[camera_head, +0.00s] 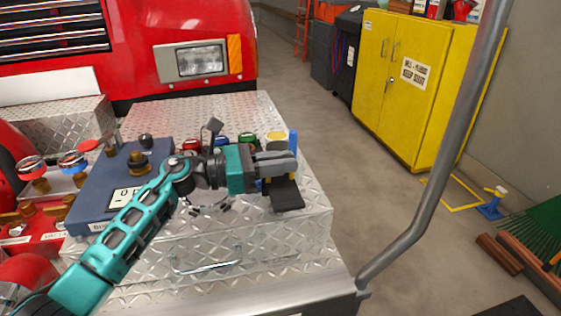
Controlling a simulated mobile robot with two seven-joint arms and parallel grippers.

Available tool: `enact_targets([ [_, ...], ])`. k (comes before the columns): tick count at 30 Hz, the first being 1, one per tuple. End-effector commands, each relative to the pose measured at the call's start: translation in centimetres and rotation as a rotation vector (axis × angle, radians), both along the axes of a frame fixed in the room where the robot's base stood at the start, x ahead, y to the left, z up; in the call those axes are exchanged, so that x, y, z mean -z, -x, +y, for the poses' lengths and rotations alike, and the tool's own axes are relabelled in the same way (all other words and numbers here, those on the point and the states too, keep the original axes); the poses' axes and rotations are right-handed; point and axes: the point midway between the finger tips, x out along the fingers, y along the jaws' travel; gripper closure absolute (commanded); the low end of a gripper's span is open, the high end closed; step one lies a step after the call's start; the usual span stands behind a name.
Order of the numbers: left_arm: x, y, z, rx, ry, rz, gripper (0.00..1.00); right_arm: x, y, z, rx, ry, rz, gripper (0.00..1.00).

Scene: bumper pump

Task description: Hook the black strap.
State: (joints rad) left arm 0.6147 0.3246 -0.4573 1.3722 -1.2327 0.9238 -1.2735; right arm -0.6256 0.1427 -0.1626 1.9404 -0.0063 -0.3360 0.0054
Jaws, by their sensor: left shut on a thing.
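My left gripper (284,164) reaches in from the left over the diamond-plate bumper box (230,255). Its dark grey fingers are shut on the black strap (286,196). A flat, dark end of the strap shows below the fingers, near the box's right side. The fingers hide the upper part of the strap, and I cannot tell whether it touches the box. I cannot make out a hook for it. My right gripper is not in view.
Red, blue, green and yellow caps (247,138) stand in a row behind the gripper, with a blue upright piece (293,141) at the right end. A blue panel (100,190) with knobs is at left. A grey rail (440,165) rises at right; a yellow cabinet (400,85) stands beyond.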

Motion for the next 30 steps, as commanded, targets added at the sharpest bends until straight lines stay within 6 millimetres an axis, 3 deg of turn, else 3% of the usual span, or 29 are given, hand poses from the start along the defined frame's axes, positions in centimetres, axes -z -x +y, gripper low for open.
enact_targets([
  [11,0.2,0.1,0.0,0.0,-0.003,-0.009,1.0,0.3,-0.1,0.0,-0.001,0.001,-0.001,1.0],
  [17,1.0,0.9,-0.2,0.0,-0.024,-0.072,1.0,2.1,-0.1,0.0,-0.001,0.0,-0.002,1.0],
  [21,1.9,2.0,-0.6,0.002,-0.051,-0.156,1.0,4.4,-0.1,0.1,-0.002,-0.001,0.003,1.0],
  [30,4.1,4.3,-1.3,0.001,-0.118,-0.365,1.0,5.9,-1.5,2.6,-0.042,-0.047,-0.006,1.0],
])
